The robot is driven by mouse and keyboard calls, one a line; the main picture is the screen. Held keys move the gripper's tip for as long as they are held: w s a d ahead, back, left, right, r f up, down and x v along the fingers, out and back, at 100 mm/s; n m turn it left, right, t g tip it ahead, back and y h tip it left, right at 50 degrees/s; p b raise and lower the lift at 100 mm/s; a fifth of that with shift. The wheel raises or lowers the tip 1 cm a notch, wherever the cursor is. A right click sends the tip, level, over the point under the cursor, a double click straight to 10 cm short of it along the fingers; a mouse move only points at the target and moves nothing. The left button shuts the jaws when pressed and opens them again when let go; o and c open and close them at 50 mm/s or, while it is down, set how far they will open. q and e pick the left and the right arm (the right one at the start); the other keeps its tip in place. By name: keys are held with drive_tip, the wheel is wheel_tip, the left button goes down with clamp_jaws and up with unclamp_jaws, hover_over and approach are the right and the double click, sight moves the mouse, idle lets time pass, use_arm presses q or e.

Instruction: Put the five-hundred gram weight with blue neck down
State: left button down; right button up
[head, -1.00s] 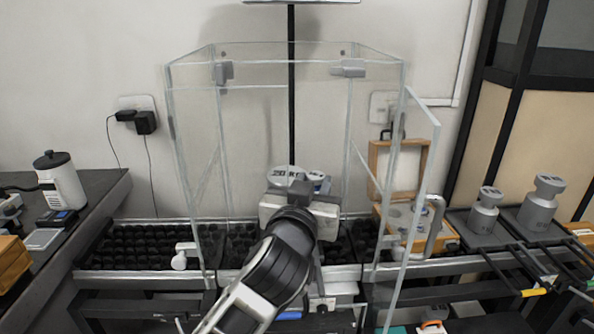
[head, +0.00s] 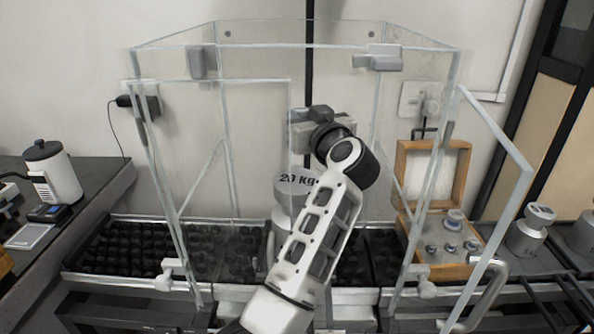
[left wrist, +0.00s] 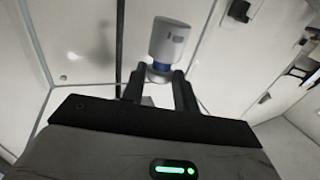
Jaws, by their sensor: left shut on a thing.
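My left gripper (head: 312,122) is raised inside the glass enclosure (head: 228,130), above a large grey weight (head: 292,188) marked 20 kg. In the left wrist view my left gripper (left wrist: 160,82) is shut on the five-hundred gram weight (left wrist: 169,40), a silver cylinder with a blue neck (left wrist: 160,68). The weight is held at its neck, clear of any surface. In the head view it is hidden behind my gripper. My right gripper is not in view.
An open wooden box (head: 408,228) with several small weights stands at the right, behind the enclosure's open glass door (head: 500,210). Large silver weights (head: 530,228) stand farther right. A white canister (head: 52,172) and small scale stand at the left.

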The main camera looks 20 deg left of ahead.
use_arm(q)
drive_tip(key=shift+n+g+y, duration=0.3)
drive_tip(key=shift+y, duration=0.1)
drive_tip(key=f, duration=0.3)
drive_tip(key=f+b, duration=0.1)
drive_tip(key=f, duration=0.5)
drive_tip(key=shift+w+a+f, duration=0.1)
drive_tip(key=shift+a+f, duration=0.25)
drive_tip(key=shift+f, duration=0.15)
drive_tip(key=shift+f, duration=0.1)
drive_tip(key=c, duration=1.1)
unclamp_jaws()
drive_tip(key=shift+f, duration=0.15)
drive_tip(key=shift+o, duration=0.2)
